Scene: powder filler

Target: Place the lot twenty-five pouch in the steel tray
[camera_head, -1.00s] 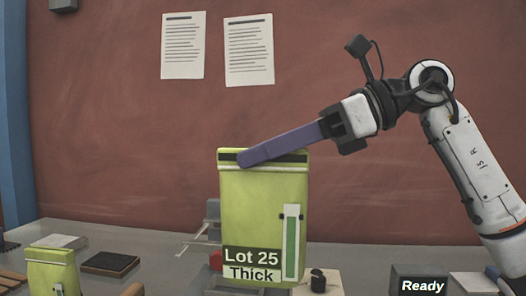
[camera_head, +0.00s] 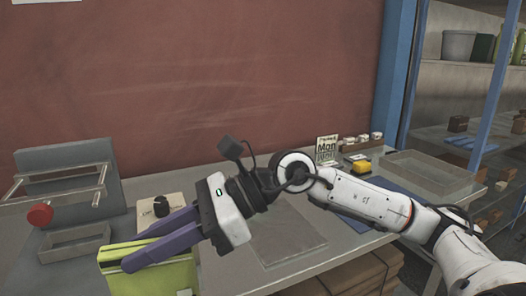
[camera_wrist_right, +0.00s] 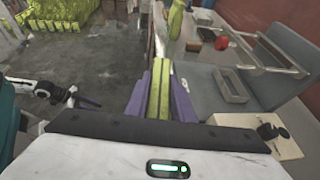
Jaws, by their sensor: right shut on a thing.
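My right gripper (camera_head: 140,248) is shut on a yellow-green pouch (camera_head: 150,280) at the lower left of the head view. The pouch runs past the bottom edge, and its label is out of sight; earlier its front read Lot 25 Thick. In the right wrist view the pouch (camera_wrist_right: 160,90) stands edge-on between the purple fingers. A shallow grey tray (camera_head: 430,172) with a raised rim lies at the right of the bench and looks empty. Part of what seems to be my left arm (camera_wrist_right: 58,92) shows at the left of the right wrist view; its jaws are unclear.
A grey machine (camera_head: 75,180) with rails, a red knob (camera_head: 40,215) and a small open bin (camera_head: 75,243) stands at left. A flat grey plate (camera_head: 287,238) lies mid-bench. A Mon card (camera_head: 327,149), jars and a yellow item (camera_head: 361,166) stand near the wall. A blue post (camera_head: 396,70) rises behind.

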